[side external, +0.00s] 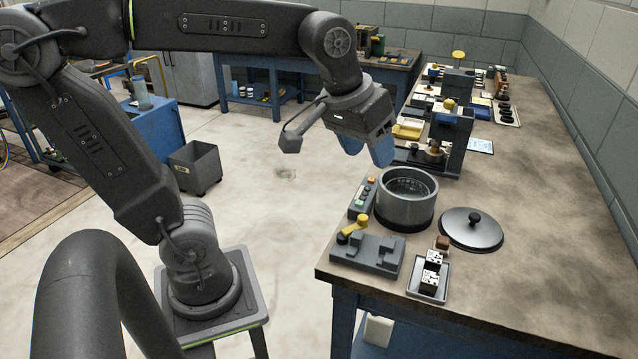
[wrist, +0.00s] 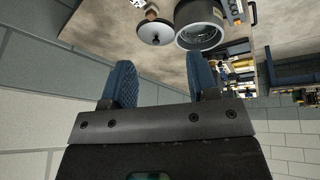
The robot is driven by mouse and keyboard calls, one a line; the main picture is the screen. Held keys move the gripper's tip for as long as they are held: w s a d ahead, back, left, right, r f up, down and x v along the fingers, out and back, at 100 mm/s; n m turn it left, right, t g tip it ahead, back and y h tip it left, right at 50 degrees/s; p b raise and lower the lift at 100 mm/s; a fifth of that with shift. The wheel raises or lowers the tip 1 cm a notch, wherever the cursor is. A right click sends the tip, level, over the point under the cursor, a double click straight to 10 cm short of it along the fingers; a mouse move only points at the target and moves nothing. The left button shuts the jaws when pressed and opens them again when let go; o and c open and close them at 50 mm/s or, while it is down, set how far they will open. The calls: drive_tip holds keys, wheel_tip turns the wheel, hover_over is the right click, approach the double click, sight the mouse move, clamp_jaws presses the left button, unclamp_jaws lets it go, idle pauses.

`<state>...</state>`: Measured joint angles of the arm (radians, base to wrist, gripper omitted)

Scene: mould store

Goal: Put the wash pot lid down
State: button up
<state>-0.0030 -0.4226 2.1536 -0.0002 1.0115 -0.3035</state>
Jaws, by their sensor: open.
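The wash pot lid (side external: 471,230) is a dark grey disc with a black knob on top. It lies flat on the workbench, just right of the wash pot. The wash pot (side external: 405,208) is a grey open cylinder with its inside showing. My gripper (side external: 368,152) is open and empty, in the air up and left of the pot, with its blue fingers apart. In the wrist view the lid (wrist: 155,28) and the pot (wrist: 200,30) lie beyond the spread fingertips of my gripper (wrist: 163,78). Nothing touches the lid's knob.
The workbench (side external: 545,240) is clear to the right of the lid. A grey fixture with a yellow handle (side external: 366,252), a control box (side external: 362,198) and a small tray of patterned blocks (side external: 429,278) stand near the pot. A dark press (side external: 453,130) stands behind it.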

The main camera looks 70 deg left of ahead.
drive_tip(key=s+f+m+t, duration=0.1)
drive_tip(key=s+f+m, duration=0.2)
drive_tip(key=s+f, duration=0.2)
drive_tip(key=s, duration=0.3)
drive_tip(key=shift+m, duration=0.3)
